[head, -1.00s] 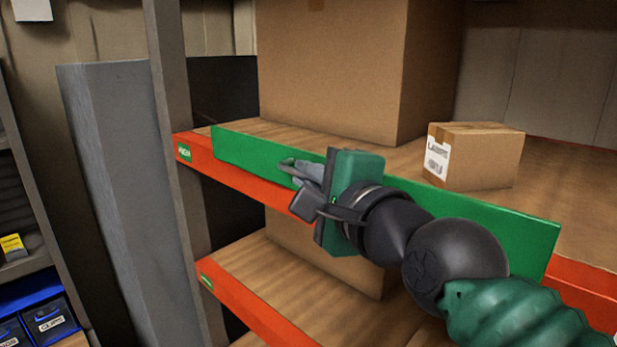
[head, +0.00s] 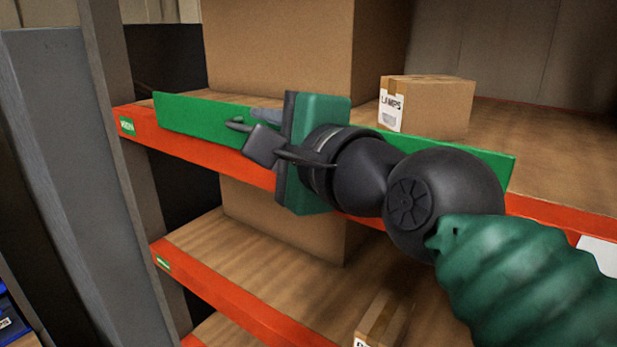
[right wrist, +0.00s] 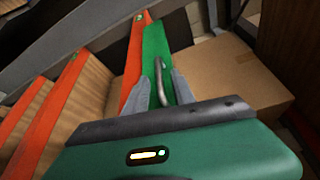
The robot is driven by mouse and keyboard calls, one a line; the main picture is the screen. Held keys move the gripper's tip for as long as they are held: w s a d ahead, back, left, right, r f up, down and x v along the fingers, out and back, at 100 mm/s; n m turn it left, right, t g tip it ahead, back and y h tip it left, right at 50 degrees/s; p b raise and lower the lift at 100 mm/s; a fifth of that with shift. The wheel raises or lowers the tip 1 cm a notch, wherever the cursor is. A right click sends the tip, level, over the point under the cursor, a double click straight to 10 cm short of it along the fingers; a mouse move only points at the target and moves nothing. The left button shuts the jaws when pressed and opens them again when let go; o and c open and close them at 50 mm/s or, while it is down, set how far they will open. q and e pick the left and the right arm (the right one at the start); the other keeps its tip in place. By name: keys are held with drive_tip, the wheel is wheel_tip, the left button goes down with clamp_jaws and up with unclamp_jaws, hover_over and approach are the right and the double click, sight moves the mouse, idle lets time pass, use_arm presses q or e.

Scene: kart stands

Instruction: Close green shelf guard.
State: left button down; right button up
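The green shelf guard (head: 190,114) is a long flat panel standing along the front edge of the upper shelf, just behind the orange beam (head: 150,130). In the right wrist view the guard (right wrist: 155,40) runs away from me beside the beam. A grey curved handle (right wrist: 160,80) sticks up from it. My right gripper (head: 252,130) reaches in from the right in front of the guard and hides its middle. In the right wrist view its two fingers (right wrist: 161,90) are apart, one on each side of the handle, with gaps visible. My left gripper is not in view.
A large cardboard box (head: 280,45) and a small box labelled LAMPS (head: 435,105) stand on the upper shelf behind the guard. A lower shelf (head: 230,255) carries another box (head: 290,225). A grey upright post (head: 120,110) is at the left.

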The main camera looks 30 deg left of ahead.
drive_tip(key=f+b+v, duration=0.1)
drive_tip(key=b+v, duration=1)
drive_tip(key=v, duration=0.2)
drive_tip(key=shift+r, duration=0.4)
drive_tip(key=shift+d, duration=0.15)
